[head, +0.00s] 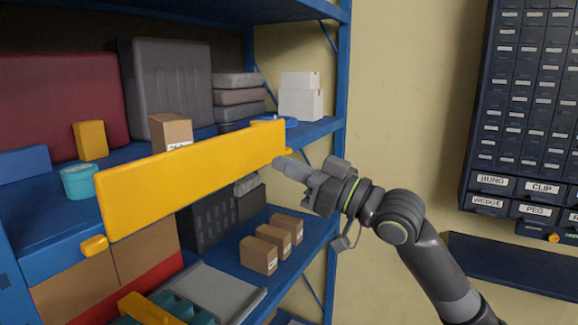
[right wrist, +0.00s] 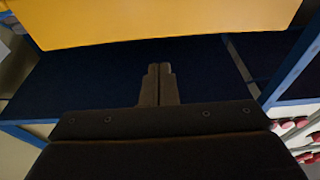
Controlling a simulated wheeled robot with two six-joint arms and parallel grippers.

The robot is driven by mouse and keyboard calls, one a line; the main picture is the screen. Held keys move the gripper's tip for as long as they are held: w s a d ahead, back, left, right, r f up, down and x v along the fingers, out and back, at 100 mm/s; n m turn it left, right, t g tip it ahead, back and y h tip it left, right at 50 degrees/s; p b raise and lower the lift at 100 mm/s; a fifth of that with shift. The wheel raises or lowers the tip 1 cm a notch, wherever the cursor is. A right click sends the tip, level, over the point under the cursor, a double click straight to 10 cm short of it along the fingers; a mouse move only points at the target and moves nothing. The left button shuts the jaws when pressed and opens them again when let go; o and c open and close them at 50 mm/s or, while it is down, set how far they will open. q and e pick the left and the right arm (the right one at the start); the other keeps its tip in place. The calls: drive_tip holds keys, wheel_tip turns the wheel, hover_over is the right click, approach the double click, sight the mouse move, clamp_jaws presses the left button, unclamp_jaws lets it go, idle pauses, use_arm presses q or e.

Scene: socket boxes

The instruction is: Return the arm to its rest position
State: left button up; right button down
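My right gripper (head: 277,162) is at the right end of the long yellow panel (head: 190,172) in the head view. In the right wrist view its two fingers (right wrist: 158,70) are together with nothing visible between them. The yellow panel also shows across the top of that view (right wrist: 160,22), beyond the fingertips. I cannot tell whether the fingertips touch it. My right arm reaches in from the lower right. My left gripper is not in view.
The blue shelf unit (head: 343,90) holds a cardboard box (head: 170,131), a teal tub (head: 78,182), a grey case (head: 168,82) and white boxes (head: 300,104). Several small brown boxes (head: 258,255) stand lower. A dark drawer cabinet (head: 525,110) hangs right. Bare wall lies between.

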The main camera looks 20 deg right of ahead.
drive_tip(key=shift+w, duration=0.1)
